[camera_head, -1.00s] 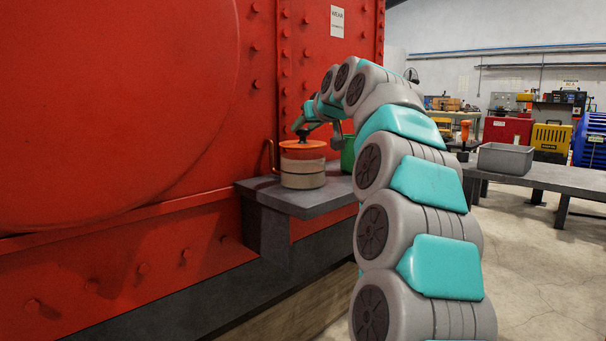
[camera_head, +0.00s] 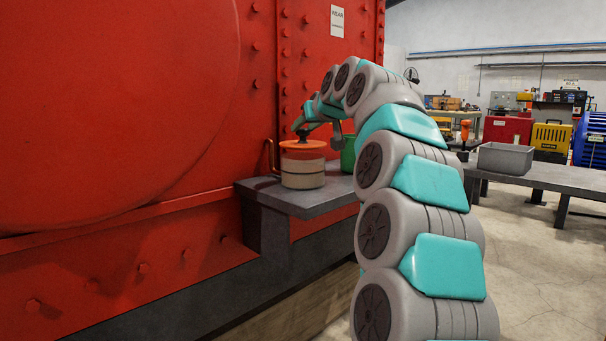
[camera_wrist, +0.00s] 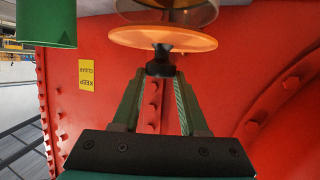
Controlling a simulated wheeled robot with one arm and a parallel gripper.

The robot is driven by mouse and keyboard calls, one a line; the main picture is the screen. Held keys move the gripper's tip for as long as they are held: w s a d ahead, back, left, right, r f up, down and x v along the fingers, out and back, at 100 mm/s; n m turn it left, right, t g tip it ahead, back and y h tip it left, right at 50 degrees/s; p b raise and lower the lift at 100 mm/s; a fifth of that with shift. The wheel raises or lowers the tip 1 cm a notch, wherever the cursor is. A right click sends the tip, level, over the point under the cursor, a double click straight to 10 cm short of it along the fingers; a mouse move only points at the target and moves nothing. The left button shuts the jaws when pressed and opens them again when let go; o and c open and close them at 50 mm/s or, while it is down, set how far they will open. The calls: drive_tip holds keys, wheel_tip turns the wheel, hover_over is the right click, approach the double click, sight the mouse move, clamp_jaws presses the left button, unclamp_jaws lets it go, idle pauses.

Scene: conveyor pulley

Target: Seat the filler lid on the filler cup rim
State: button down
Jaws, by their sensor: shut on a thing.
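The filler lid is an orange disc (camera_head: 302,144) with a dark knob, level over the filler cup. The filler cup (camera_head: 303,173) is a pale banded cylinder on a grey shelf beside the red wall. My gripper (camera_wrist: 161,72) is shut on the lid's black knob in the wrist view, with the orange lid (camera_wrist: 165,39) just past the fingertips. The cup's rim (camera_wrist: 190,15) shows close beyond the lid there, partly cut off by the picture edge. In the head view the lid is at the cup's top; I cannot tell whether they touch all round.
The grey shelf (camera_head: 325,200) juts from the riveted red wall (camera_head: 130,120). A copper-coloured pipe (camera_head: 269,156) stands left of the cup. A green container (camera_head: 347,155) stands right of it, also at upper left in the wrist view (camera_wrist: 46,22). A grey bin (camera_head: 505,158) sits on a bench at right.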

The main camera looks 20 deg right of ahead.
sight(304, 139)
drive_tip(key=shift+f+b, duration=0.95)
drive_tip(key=shift+f, duration=0.55)
idle(2.6)
drive_tip(key=shift+c, duration=1.8)
unclamp_jaws()
drive_tip(key=v, duration=0.8)
drive_tip(key=shift+f, duration=0.1)
